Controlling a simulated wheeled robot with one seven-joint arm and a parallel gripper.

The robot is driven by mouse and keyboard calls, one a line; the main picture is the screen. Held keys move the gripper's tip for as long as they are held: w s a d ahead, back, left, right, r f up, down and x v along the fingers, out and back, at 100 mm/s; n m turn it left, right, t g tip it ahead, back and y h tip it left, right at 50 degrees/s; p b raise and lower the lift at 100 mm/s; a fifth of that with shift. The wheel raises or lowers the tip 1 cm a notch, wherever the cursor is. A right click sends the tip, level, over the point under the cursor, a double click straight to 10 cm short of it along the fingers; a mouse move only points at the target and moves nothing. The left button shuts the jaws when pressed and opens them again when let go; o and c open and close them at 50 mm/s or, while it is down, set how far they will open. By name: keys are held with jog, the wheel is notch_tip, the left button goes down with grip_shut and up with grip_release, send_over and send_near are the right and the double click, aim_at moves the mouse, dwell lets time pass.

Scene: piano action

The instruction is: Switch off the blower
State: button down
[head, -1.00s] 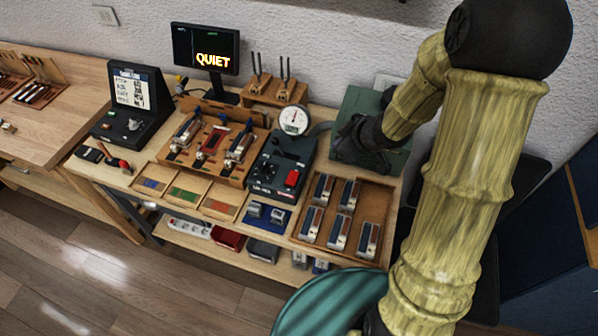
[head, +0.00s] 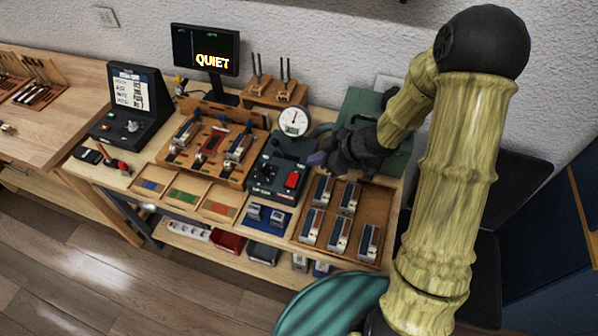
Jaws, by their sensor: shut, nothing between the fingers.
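A dark control box (head: 262,188) stands at the middle of the bench, with a knob and a red switch (head: 292,180) on its sloped face. A round white gauge (head: 294,121) stands at its back. A green box (head: 362,108) stands behind to the right, partly hidden by my arm; a grey hose runs towards it. I cannot tell for sure which box is the blower. My gripper (head: 318,160) is shut and empty, above and right of the red switch, apart from it. Its fingertips are small and dark in this view.
A wooden tray (head: 383,215) with several small blocks lies to the right of the control box. A wooden fixture (head: 170,167) with parts stands to its left. A monitor (head: 205,50) reading QUIET stands at the back. A green round stool (head: 330,305) stands in front of the bench.

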send_over(288, 179)
jog(key=d, duration=0.3)
notch_tip(288, 179, down, 6)
jog(key=shift+s+r+b, duration=0.15)
jog(key=shift+r+b, duration=0.1)
jog(key=shift+b, duration=0.05)
notch_tip(288, 179, down, 2)
jog(key=shift+f, duration=0.2)
jog(key=shift+w+d+f, duration=0.15)
jog(key=shift+w+f, duration=0.1)
jog(key=shift+f, duration=0.45)
jog(key=shift+f, duration=0.25)
jog(key=shift+s, duration=0.1)
jog(key=shift+s+a+r, duration=0.2)
jog(key=shift+s+a, duration=0.05)
jog(key=shift+s, duration=0.35)
jog(key=shift+r, duration=0.2)
